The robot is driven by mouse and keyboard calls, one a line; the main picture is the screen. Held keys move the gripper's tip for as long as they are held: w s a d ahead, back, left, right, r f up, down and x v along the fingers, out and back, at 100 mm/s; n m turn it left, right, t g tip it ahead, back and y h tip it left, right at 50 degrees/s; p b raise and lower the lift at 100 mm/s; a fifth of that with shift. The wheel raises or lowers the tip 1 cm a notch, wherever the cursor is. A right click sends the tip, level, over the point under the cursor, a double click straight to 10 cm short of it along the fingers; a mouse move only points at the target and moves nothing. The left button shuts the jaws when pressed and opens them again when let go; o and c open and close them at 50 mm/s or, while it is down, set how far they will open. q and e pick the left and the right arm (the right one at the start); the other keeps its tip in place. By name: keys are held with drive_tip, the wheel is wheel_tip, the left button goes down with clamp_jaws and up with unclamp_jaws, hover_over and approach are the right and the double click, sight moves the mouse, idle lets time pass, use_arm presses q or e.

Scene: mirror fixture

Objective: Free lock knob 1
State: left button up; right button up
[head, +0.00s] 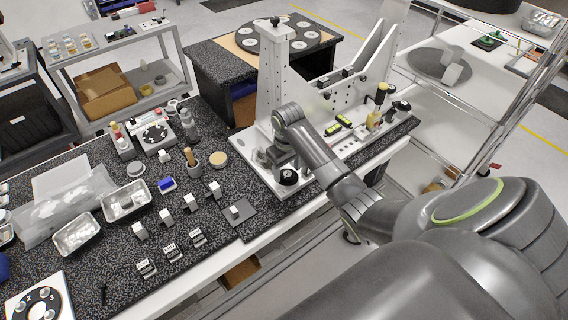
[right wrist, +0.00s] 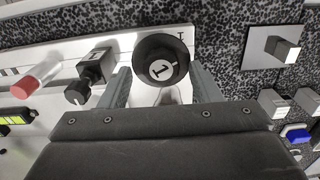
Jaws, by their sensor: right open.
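My right gripper (right wrist: 160,80) is open, with one finger at each side of the knob and gaps visible between. In the head view, my right gripper (head: 281,155) is just behind the knob, partly hidden by my arm. My left gripper is not in view.
In the right wrist view, a smaller black knob on a block (right wrist: 78,92) and a red-tipped cylinder (right wrist: 28,84) stand left of lock knob 1. Small metal blocks (head: 168,250) and foil trays (head: 126,200) crowd the speckled table.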

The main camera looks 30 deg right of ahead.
drive_tip(key=shift+f, duration=0.15)
drive_tip(key=shift+s+a, duration=0.1)
drive_tip(key=shift+s, duration=0.1)
drive_tip(key=shift+c, duration=1.1)
drive_tip(key=c, duration=0.8)
drive_tip(key=shift+o, duration=0.2)
drive_tip(key=n, duration=0.4)
drive_tip(key=shift+n, duration=2.5)
